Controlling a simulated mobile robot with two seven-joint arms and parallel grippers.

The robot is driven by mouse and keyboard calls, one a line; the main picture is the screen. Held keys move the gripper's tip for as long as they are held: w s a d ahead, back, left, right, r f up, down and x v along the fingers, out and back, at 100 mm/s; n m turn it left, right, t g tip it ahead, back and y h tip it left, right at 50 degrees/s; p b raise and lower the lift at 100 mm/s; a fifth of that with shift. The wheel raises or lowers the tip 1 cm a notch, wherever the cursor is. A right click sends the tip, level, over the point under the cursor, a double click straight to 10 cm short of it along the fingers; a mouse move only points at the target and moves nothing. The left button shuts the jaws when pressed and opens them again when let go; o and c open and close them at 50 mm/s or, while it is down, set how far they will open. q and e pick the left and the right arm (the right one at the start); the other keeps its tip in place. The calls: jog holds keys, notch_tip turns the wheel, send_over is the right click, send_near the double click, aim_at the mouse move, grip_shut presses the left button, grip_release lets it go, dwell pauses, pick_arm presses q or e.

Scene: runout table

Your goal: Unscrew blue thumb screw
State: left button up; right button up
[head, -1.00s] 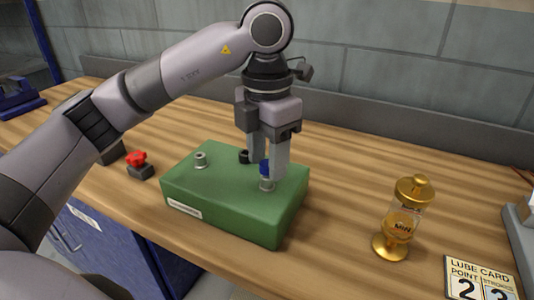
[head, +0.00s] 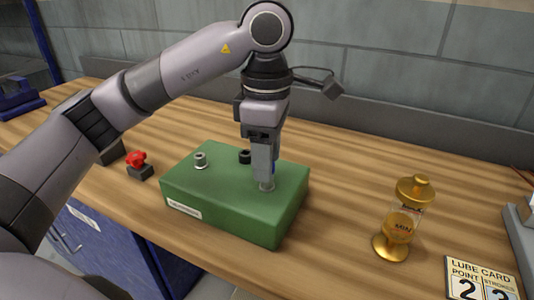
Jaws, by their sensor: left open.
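The blue thumb screw (head: 275,169) stands on a metal post on top of the green block (head: 232,215). Only a sliver of its blue shows past my fingers. My left gripper (head: 264,178) points straight down over the screw, its fingertips around the screw's height. The fingers line up one behind the other from this view, so the gap between them is hidden. The gripper is open, and I cannot tell whether a finger touches the screw. My right gripper is not in view.
A bare metal post (head: 200,161) and a black knob (head: 245,156) also stand on the block. A red knob on a dark base (head: 138,163) lies to the left. A brass oiler (head: 398,222) and a lube card (head: 478,281) are at the right. Wood between block and oiler is clear.

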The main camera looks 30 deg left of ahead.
pick_arm(q)
jog(key=m, duration=1.1)
grip_shut()
jog(key=n, duration=0.4)
dwell(0.4)
jog(key=shift+n, duration=0.3)
jog(key=shift+n, duration=0.4)
jog(key=n, duration=0.3)
jog(key=shift+n, duration=0.3)
